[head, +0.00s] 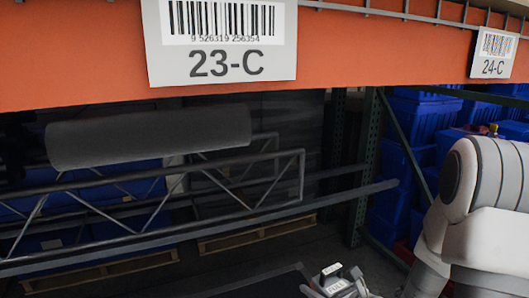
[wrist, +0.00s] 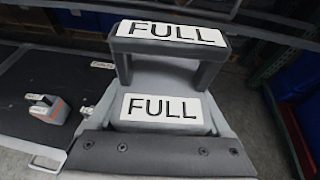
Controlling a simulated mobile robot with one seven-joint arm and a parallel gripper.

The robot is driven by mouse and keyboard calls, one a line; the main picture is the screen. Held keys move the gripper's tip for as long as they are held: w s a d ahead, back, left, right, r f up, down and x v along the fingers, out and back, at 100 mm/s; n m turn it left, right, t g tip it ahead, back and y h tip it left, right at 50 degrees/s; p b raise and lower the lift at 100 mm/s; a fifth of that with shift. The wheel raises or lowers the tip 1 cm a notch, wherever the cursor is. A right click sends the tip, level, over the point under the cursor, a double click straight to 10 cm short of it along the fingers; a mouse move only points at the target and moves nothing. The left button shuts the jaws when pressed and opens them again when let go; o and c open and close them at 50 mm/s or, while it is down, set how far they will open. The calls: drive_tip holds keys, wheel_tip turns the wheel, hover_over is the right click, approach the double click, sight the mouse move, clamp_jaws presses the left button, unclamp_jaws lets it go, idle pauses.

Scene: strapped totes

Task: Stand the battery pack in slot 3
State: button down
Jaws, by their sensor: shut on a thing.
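A grey battery pack (wrist: 165,78) fills the middle of the wrist view, with a dark handle over its top. White labels reading FULL are on the handle and on the body. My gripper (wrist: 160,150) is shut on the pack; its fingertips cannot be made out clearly. The pack also shows small at the bottom edge of the head view (head: 335,279). Its lower end is hidden. Slot 3 cannot be identified in either view.
A dark flat surface (wrist: 30,75) with small white labels lies at left in the wrist view, bearing a grey and orange object (wrist: 46,108). An orange rack beam (head: 390,50) crosses above. Blue totes (head: 400,165) stand at right behind a green post (head: 366,165).

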sight(322, 275)
drive_tip(key=shift+r+p, duration=1.7)
drive_tip(key=shift+p, duration=0.45)
drive_tip(key=f, duration=0.2)
drive_tip(key=s+f, duration=0.1)
drive_tip(key=f, duration=0.2)
drive_tip(key=shift+s, duration=0.2)
drive_tip(key=shift+s+f, duration=0.15)
drive_tip(key=shift+f, duration=0.2)
drive_tip(key=shift+s, duration=0.15)
